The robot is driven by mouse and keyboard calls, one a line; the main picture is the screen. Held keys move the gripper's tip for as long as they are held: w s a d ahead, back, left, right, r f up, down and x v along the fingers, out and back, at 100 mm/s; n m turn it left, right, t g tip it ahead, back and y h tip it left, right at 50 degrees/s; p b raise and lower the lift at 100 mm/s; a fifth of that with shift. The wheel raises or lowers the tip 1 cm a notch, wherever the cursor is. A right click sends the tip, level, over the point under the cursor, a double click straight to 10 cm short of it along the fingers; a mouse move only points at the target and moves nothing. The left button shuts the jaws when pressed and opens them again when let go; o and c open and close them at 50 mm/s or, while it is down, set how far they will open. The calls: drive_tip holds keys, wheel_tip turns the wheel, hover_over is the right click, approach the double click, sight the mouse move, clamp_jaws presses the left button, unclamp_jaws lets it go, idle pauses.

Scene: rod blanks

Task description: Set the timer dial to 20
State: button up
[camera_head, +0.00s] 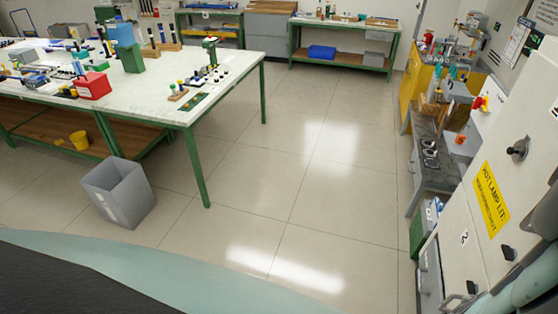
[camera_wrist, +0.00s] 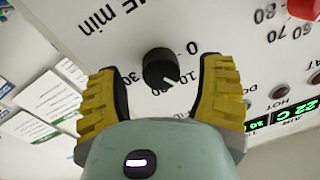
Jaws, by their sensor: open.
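The timer dial (camera_wrist: 160,68) is a round black knob on a white panel, under upside-down lettering that reads "min". Its white pointer line aims to the lower right, close to the "10" mark. My gripper (camera_wrist: 157,66) is open, with one yellow ribbed finger on each side of the dial. Gaps show between both fingers and the knob. The gripper body hides the panel below the dial. In the head view my gripper cannot be made out.
In the head view, a pale cabinet (camera_head: 460,240) with a yellow label stands at the right. A grey bin (camera_head: 120,190) stands by the worktable; the middle floor is clear.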

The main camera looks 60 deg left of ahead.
drive_tip(key=shift+w+d, duration=0.15)
drive_tip(key=shift+w, duration=0.1)
clamp_jaws()
idle(0.7)
